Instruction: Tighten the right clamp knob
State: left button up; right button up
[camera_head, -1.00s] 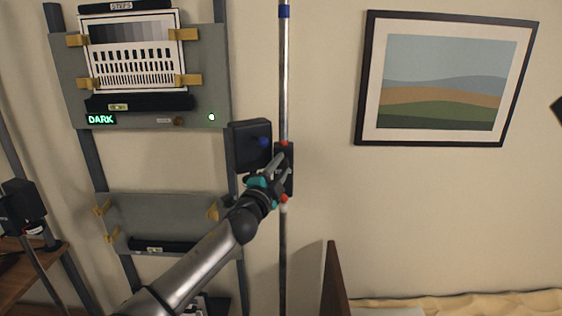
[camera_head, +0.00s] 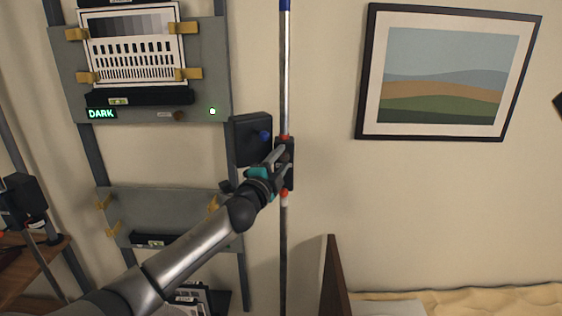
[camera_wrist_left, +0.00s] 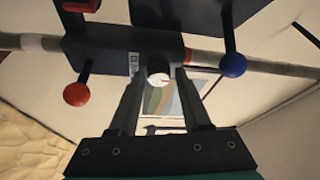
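In the head view a black clamp (camera_head: 289,178) sits on the upright pole (camera_head: 284,80), beside a black box (camera_head: 246,152) with a blue knob (camera_head: 264,135). My left gripper (camera_head: 279,157) is at the clamp and covers part of it. The left wrist view shows the clamp body (camera_wrist_left: 112,55) close up, with a red ball knob (camera_wrist_left: 77,94) and a blue ball knob (camera_wrist_left: 233,65). A small pale round knob (camera_wrist_left: 158,76) lies between the tips of my left gripper (camera_wrist_left: 160,82). The fingers stand apart; contact with that knob is not clear. My right gripper is not in view.
A grey panel (camera_head: 210,85) with a test chart (camera_head: 135,48) stands left of the pole, with a lower grey panel (camera_head: 170,205) below. A framed picture (camera_head: 448,70) hangs on the right wall. A dark wooden post (camera_head: 334,280) stands low beside the pole.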

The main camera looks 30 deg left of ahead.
pick_arm(q)
jog(key=shift+o, duration=1.3)
jog(key=s+d+f+b, duration=0.1)
jog(key=s+d+b, duration=0.1)
jog(key=s, duration=1.3)
jog(key=shift+d+f+b, duration=0.2)
jog(key=shift+d+b, duration=0.05)
jog(key=shift+b, duration=0.35)
